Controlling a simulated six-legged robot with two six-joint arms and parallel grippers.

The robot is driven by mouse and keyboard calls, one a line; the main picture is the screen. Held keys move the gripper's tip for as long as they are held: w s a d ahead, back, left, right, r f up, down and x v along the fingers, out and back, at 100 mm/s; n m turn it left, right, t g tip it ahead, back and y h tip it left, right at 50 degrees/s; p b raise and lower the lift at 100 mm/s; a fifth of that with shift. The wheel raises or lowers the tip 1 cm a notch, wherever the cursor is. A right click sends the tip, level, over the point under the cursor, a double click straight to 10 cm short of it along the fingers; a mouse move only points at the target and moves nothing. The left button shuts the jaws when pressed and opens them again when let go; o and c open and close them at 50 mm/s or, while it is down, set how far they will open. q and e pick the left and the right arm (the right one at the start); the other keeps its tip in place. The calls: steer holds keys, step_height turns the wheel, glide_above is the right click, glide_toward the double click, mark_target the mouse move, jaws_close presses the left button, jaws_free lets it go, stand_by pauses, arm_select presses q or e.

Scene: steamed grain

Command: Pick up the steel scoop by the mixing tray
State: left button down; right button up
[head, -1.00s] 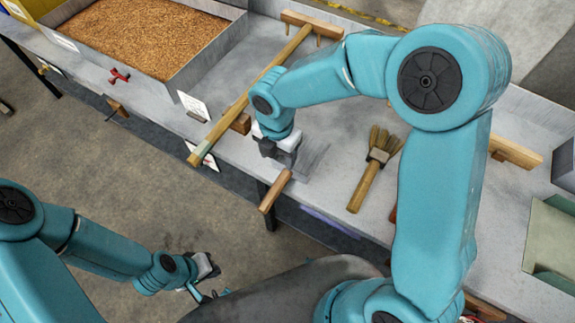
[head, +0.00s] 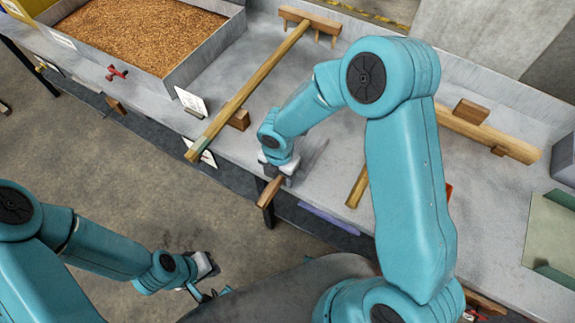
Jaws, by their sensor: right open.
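The scoop's wooden handle (head: 268,193) sticks out over the front edge of the bench. Its steel part is mostly hidden behind my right gripper and arm. My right gripper (head: 277,176) is open, pointing down at the inner end of the handle; whether it touches is not clear. The mixing tray (head: 212,55), full of brown grain, stands at the upper left of the bench. My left gripper (head: 205,290) hangs low over the floor, away from the bench, and its jaws are too small to read.
A long wooden rake (head: 250,83) lies between the tray and my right gripper. A brush handle (head: 357,188) shows right of the gripper, partly behind my arm. A wooden tool (head: 490,137) lies along the back right. A green-grey bin (head: 550,240) stands far right.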

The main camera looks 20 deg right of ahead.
steer(key=shift+s, duration=0.1)
steer(key=shift+c, duration=1.2)
jaws_close()
